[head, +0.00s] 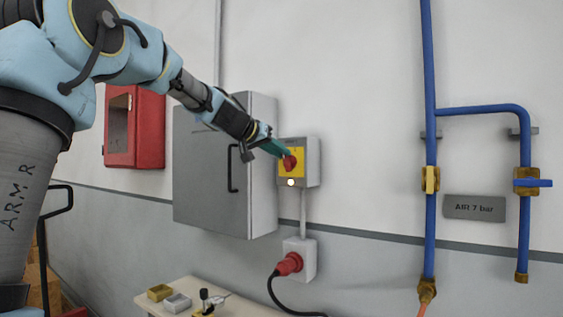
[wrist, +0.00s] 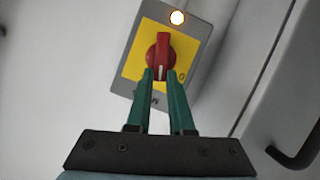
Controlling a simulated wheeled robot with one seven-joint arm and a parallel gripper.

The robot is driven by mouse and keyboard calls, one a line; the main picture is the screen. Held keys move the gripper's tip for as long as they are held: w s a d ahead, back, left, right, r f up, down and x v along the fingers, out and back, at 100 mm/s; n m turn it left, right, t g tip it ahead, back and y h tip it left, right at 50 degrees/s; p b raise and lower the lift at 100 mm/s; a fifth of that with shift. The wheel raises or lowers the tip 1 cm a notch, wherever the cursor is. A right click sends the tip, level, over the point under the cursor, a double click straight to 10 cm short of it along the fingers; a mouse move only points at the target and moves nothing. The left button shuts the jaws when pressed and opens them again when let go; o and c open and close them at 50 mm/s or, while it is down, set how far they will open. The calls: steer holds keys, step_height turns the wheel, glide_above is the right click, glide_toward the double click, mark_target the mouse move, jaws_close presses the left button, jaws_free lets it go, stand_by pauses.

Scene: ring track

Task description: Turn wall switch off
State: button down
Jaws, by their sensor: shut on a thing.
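The wall switch is a grey box (head: 312,160) with a yellow plate (head: 299,168) and a red rotary knob (head: 289,163). In the wrist view the knob (wrist: 161,52) carries a white line that points down in the picture, with a "0" mark to its lower right on the yellow plate (wrist: 133,67). A lamp (head: 291,182) on the box glows white; it also shows in the wrist view (wrist: 177,18). My gripper (wrist: 161,76) has its green fingers closed on the knob's near end. In the head view my gripper (head: 279,150) partly covers the switch.
A grey cabinet (head: 205,170) with a black handle stands close left of the switch. A socket with a red plug (head: 289,264) is below. Blue pipes (head: 430,110) run on the right wall. A table (head: 240,308) with small bins stands low in front.

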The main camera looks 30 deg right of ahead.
mark_target(282, 162)
steer(key=f+n+g+h+b, duration=0.1)
steer(key=n+b, duration=0.1)
steer(key=b, duration=0.2)
steer(key=w+n+g+h+b, duration=0.1)
steer(key=n+b, duration=0.2)
steer(key=b, duration=0.1)
steer(key=w+a+f+n+h+b, duration=0.1)
steer(key=n+b, duration=0.2)
steer(key=shift+f+g+h+b, duration=0.3)
steer(key=shift+f+g+b, duration=0.05)
steer(key=shift+g+b, duration=0.05)
steer(key=n+b, duration=0.1)
steer(key=n+h+b, duration=0.1)
steer(key=n+b, duration=0.1)
steer(key=shift+f, duration=0.25)
steer(key=shift+b, duration=0.35)
steer(key=c, duration=0.8)
jaws_free()
steer(key=shift+a, duration=0.1)
